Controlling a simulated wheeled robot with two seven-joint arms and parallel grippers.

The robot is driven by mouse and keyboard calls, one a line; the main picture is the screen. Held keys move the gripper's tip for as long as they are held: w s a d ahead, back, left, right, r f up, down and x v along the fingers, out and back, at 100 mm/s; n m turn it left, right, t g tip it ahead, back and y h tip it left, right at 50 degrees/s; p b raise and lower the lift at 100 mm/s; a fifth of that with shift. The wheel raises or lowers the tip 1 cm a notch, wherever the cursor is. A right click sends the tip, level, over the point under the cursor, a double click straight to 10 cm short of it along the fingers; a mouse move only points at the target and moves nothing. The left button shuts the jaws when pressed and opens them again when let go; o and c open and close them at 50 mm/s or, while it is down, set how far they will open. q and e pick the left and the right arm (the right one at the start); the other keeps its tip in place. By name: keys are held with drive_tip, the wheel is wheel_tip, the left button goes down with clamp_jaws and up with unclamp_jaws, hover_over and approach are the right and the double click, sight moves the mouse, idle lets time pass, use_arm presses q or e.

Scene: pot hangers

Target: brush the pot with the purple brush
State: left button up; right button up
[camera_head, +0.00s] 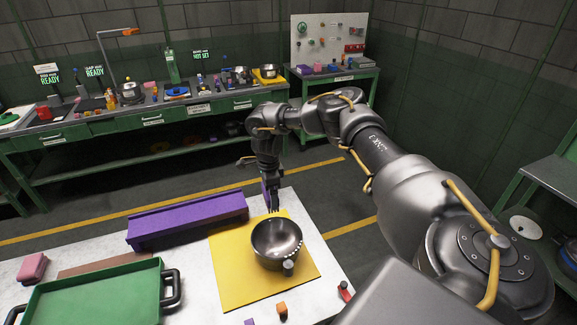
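A dark metal pot (268,262) stands open and upright on a yellow mat (226,272) on the white table. A row of light dots and a small knob show at its right rim. My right gripper (273,204) points down just behind the pot, above the mat's far edge and apart from the pot. A narrow purple strip (265,191) shows along the gripper. It may be the purple brush, but it is too small to be sure, and the fingers' opening is unclear. My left gripper is out of view.
A long purple box (188,220) lies behind left of the mat. A green tray (92,296) with black handles and a pink block (33,267) are at left. Small orange (281,308), purple (249,322) and red (344,290) items lie near the front. Green workbenches stand behind.

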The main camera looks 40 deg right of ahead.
drive_tip(key=shift+w, duration=0.1)
drive_tip(key=shift+r+p, duration=1.65)
drive_tip(key=shift+r, duration=1.35)
